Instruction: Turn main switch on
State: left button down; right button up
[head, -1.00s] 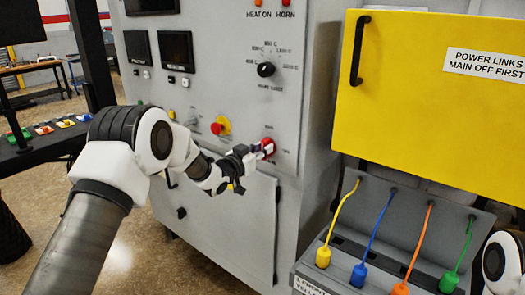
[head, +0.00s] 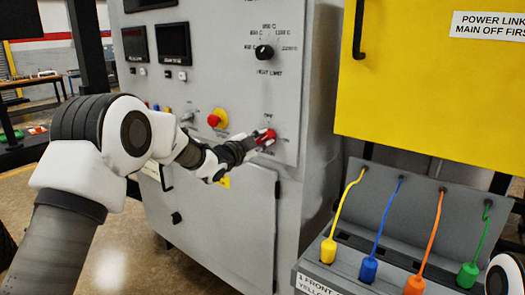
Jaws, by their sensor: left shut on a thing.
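The main switch (head: 267,137) is a red rotary knob low on the right of the grey furnace panel, with small lettering around it that is too small to read. My left gripper (head: 262,139) reaches it from the left and is shut on it, with its fingers covering part of the knob. The exact angle of the knob is hard to tell. My right gripper is not in view; only a white part of my right arm shows at the lower right corner.
A red emergency button on a yellow base (head: 215,119) sits left of the switch. A black heat limit knob (head: 264,52) is above. At right are a yellow cover (head: 430,100) and a grey box (head: 345,200) with yellow, blue, orange and green plugs and cables.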

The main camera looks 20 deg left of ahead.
pick_arm(q)
jog(key=m+b, duration=0.2)
jog(key=b, duration=0.1)
jog(key=f+m+b, duration=0.1)
jog(key=m+b, duration=0.2)
jog(key=shift+d, duration=0.1)
jog(key=shift+r+m+b, duration=0.1)
jog(key=shift+m+b, duration=1.1)
jog(key=shift+m, duration=0.3)
jog(key=c, duration=1)
grip_release()
jog(key=shift+c, duration=0.2)
jog(key=shift+r, duration=0.1)
jog(key=v, duration=1.2)
